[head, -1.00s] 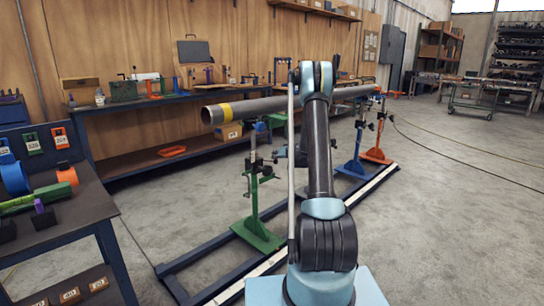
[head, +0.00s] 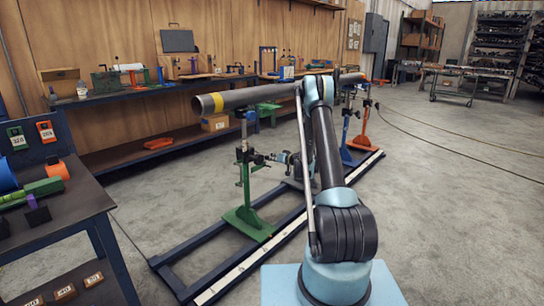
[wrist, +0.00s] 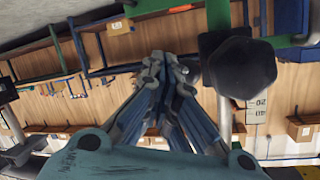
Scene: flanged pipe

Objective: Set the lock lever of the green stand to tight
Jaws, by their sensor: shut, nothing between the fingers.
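The green stand (head: 247,190) stands upright on the floor rail, left of my arm in the head view, with its top under the front end of the pipe. Dark clamp parts sit at its mid-height. My gripper (head: 266,157) is beside these parts, on their right; I cannot tell whether it touches them. In the wrist view my gripper (wrist: 166,66) is shut and empty, its fingers together. A large dark knob (wrist: 242,66) is close to the camera, right of the fingers, with green stand parts (wrist: 218,14) behind it. I cannot make out the lock lever's setting.
The grey pipe (head: 240,97) with a yellow band lies across the stands. A blue stand (head: 346,135) and an orange stand (head: 363,128) are farther back. A dark workbench (head: 60,215) is at the left. Floor at the right is open.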

